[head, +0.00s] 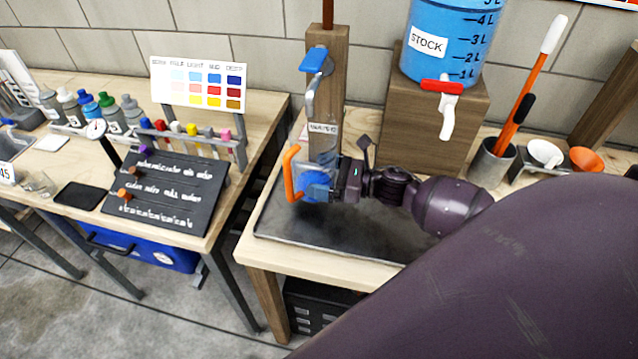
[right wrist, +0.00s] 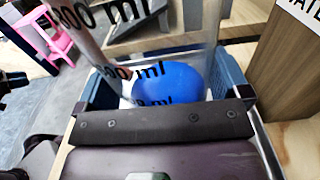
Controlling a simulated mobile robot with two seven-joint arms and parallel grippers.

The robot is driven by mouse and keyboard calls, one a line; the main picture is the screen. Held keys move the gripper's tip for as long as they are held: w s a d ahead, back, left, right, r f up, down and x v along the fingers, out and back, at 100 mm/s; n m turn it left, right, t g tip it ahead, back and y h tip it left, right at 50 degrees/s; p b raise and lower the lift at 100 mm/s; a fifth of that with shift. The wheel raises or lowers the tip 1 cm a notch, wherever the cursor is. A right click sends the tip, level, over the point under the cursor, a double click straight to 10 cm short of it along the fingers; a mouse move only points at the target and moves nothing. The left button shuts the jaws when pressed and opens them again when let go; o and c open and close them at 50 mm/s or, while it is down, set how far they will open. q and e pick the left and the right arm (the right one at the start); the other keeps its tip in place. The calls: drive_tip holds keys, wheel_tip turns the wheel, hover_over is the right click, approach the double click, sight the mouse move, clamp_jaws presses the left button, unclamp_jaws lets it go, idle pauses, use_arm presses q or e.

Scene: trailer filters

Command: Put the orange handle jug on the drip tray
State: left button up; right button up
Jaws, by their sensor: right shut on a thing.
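The orange handle jug (head: 291,176) is clear, with blue liquid in its lower part, and its orange handle points left. It is at the left end of the dark drip tray (head: 300,226), near the water tap post; I cannot tell whether its base touches the tray. My right gripper (head: 314,188) comes from the right and is shut on the jug's body. In the right wrist view the clear wall with black ml marks and blue liquid (right wrist: 167,76) sits between the blue fingers. My left gripper is not in view.
The wooden water post (head: 328,75) with a blue tap lever (head: 314,60) stands behind the jug. A blue stock tank (head: 450,45) sits on a wooden block with a red-handled tap. A left bench (head: 70,222) holds bottles and a black board, with a gap between benches.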

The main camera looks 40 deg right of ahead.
drive_tip(key=shift+w+a+f, duration=0.1)
drive_tip(key=shift+w+a, duration=0.15)
wheel_tip(320, 180, down, 3)
drive_tip(key=shift+r, duration=0.2)
drive_tip(key=shift+f, duration=0.45)
drive_tip(key=o, duration=0.6)
drive_tip(key=shift+f+b, duration=0.1)
drive_tip(key=shift+b, duration=0.2)
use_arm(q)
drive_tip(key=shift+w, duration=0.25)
use_arm(e)
drive_tip(key=shift+o, duration=0.3)
